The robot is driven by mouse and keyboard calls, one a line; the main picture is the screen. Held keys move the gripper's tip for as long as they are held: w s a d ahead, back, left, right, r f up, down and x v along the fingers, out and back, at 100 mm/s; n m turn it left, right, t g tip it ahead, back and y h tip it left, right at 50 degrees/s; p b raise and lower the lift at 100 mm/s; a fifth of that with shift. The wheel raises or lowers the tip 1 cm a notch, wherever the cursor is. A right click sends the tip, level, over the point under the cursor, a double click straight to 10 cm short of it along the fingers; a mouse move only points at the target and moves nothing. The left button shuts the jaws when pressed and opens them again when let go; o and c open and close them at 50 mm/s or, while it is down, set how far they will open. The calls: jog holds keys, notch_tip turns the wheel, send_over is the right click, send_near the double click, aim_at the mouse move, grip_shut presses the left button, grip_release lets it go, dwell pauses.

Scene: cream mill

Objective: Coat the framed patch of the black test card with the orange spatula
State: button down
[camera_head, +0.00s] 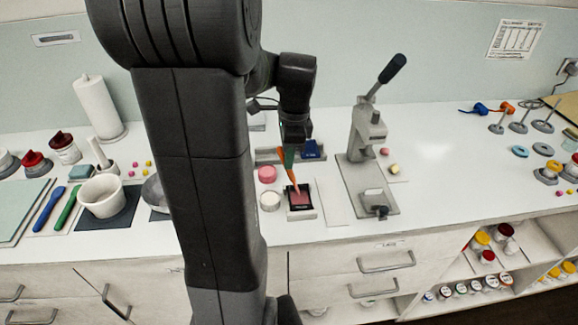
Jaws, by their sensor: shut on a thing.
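My gripper (289,153) points down over the bench and is shut on the orange spatula (291,176). The spatula slants downward, with its lower end at or just above the test card; I cannot tell whether it touches. The black test card (301,206) lies on a pale holder (301,215) near the bench's front edge. A pinkish-red area fills much of the card's visible face. The spatula and gripper hide part of the card's far side, and the frame lines of the patch are too small to make out.
A pink round container (267,174) and a white one (270,201) stand just left of the card. A grey lever press (368,150) stands to the right. A white mortar (102,196) is at left.

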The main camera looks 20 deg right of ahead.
jog(key=shift+s+a+p, duration=0.1)
jog(key=shift+s+p, duration=0.35)
jog(key=shift+p, duration=1.05)
dwell(2.0)
jog(key=shift+s, duration=0.1)
jog(key=w+p, duration=0.1)
jog(key=w, duration=0.2)
jog(key=shift+w+d+f+p, duration=0.1)
jog(key=shift+w+d+p, duration=0.05)
jog(key=shift+d+p, duration=0.25)
dwell(1.1)
